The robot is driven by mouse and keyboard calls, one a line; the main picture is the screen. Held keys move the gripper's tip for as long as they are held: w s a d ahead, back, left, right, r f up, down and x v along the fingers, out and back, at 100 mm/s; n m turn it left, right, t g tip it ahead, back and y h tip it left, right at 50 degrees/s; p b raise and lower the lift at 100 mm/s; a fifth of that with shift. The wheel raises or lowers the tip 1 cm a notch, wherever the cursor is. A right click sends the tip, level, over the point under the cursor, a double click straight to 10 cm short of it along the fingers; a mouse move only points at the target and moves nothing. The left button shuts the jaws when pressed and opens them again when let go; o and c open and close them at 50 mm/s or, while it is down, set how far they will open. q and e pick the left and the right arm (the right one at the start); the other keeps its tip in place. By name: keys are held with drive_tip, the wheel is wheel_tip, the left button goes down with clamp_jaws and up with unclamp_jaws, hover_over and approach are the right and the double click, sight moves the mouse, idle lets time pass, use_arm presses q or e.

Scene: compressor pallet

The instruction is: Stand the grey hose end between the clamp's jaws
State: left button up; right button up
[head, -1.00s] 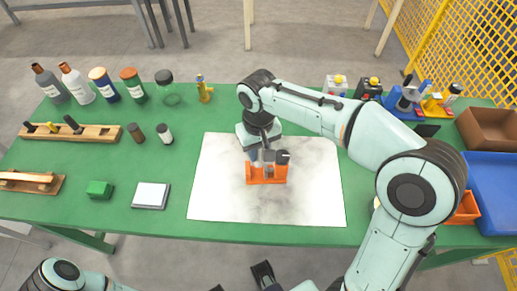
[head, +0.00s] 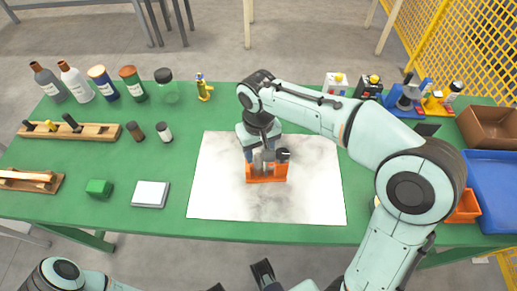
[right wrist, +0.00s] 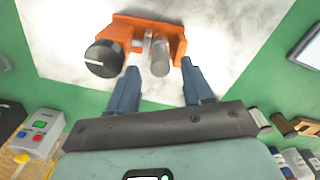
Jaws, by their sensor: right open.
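The orange clamp (head: 266,178) stands on the white sheet in the head view, with a black knob (head: 283,154) at one end. The right wrist view shows the clamp (right wrist: 127,25) and its black knob (right wrist: 103,59) closer. The grey hose end (right wrist: 160,56) stands in the clamp, and appears to be between the grey inner jaw and the orange end wall. My right gripper (right wrist: 158,73) is open, with a fingertip on each side of the hose end in that view. I cannot tell whether the fingers touch it.
The white sheet (head: 220,205) is bare around the clamp. A green block (head: 99,188) and a white pad (head: 151,194) lie to the left. Several bottles stand at the back left. A brown bin (head: 489,125) and a blue tray (head: 495,190) are at the right.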

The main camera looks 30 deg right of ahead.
wheel_tip(320, 180, up, 13)
drive_tip(key=p, duration=0.3)
drive_tip(key=shift+f, duration=0.1)
idle(0.4)
